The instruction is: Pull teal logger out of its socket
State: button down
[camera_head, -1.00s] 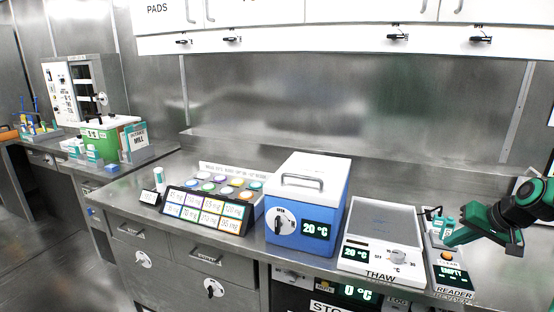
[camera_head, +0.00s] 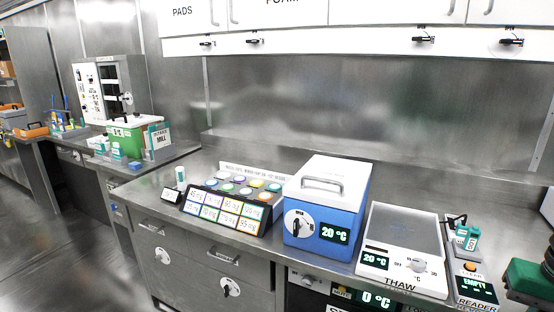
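Two small teal-and-white pieces (camera_head: 466,237) stand close together at the back of the reader (camera_head: 473,269), on the right of the counter. They look like loggers, but they are too small to tell which is the task's logger or whether it sits in a socket. The reader has an orange button, and its display reads EMPTY. A green and black part of my arm shows at the right edge, right of the reader and apart from the teal pieces. The picture edge cuts it off, and no fingertips can be made out.
The THAW plate (camera_head: 405,240) is just left of the reader. Left of it are a blue cooler (camera_head: 325,215) reading 20 °C and a rack of coloured lids (camera_head: 240,186). A dark cable (camera_head: 455,219) is behind the reader. Wall cabinets hang above.

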aim_at(472, 238)
jog(key=u, duration=1.4)
jog(key=i, duration=1)
jog(key=z, duration=2.3)
